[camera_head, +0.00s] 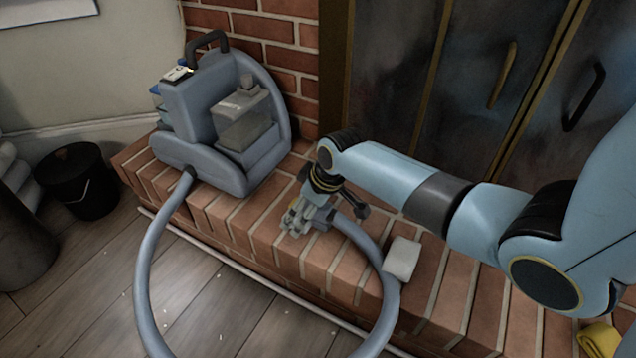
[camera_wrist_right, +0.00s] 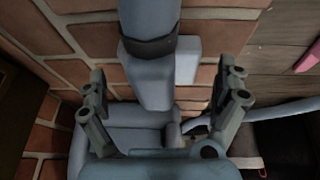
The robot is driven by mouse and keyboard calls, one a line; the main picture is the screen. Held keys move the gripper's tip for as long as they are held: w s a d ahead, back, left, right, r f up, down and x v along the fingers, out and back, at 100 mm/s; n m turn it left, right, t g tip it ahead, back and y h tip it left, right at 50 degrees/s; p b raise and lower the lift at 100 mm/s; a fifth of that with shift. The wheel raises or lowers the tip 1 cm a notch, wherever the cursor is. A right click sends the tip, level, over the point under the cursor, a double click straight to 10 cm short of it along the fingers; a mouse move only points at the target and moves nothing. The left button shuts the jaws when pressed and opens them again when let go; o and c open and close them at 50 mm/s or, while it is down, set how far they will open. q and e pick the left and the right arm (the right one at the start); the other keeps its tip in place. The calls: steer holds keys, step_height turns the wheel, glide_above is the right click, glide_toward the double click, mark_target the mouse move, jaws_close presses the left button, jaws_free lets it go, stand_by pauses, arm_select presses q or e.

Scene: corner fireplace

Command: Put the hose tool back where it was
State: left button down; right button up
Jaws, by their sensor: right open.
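The grey-blue hose tool (camera_head: 322,217) lies over the brick hearth at the end of the hose (camera_head: 377,255), partly hidden by my right gripper (camera_head: 297,217). In the right wrist view the tool (camera_wrist_right: 150,62) comes in from the top with a dark band, and its end sits between the parted fingers of my right gripper (camera_wrist_right: 163,100). The right gripper is open, with gaps on both sides of the tool. The grey-blue cleaning machine (camera_head: 215,150) stands upright on the hearth to the left of the gripper. My left gripper is not in view.
A pale block (camera_head: 402,258) sits on the hearth beside the hose. The hose loops down over the wooden floor (camera_head: 235,305). A black bucket (camera_head: 78,180) stands at left. Dark cabinet-like doors (camera_head: 480,85) rise behind my arm. A yellow thing (camera_head: 598,340) is at bottom right.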

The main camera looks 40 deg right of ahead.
steer(key=v, duration=0.1)
steer(key=p+v, duration=0.2)
steer(key=shift+w+r, duration=0.15)
steer(key=shift+r, duration=0.2)
steer(key=shift+p+v, duration=0.75)
steer(key=shift+v, duration=0.5)
steer(key=p+v, duration=0.2)
steer(key=v, duration=0.1)
steer(key=shift+s+r, duration=0.25)
steer(key=shift+r, duration=0.05)
steer(key=shift+s+d+r, duration=0.1)
steer(key=shift+s+r, duration=0.15)
steer(key=shift+r, duration=0.1)
steer(key=shift+s, duration=0.1)
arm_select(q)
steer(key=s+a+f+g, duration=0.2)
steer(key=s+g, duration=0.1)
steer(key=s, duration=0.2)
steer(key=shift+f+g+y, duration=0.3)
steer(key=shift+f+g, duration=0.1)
arm_select(e)
steer(key=s+a+m+g, duration=0.1)
steer(key=s, duration=1.2)
steer(key=s+a+r+m+g+h, duration=0.1)
steer(key=s+a+m+g, duration=0.1)
steer(key=s, duration=1.1)
steer(key=shift+s+a+r+m+h, duration=0.15)
steer(key=shift+s+r+m+h, duration=0.15)
steer(key=shift+s+r, duration=0.05)
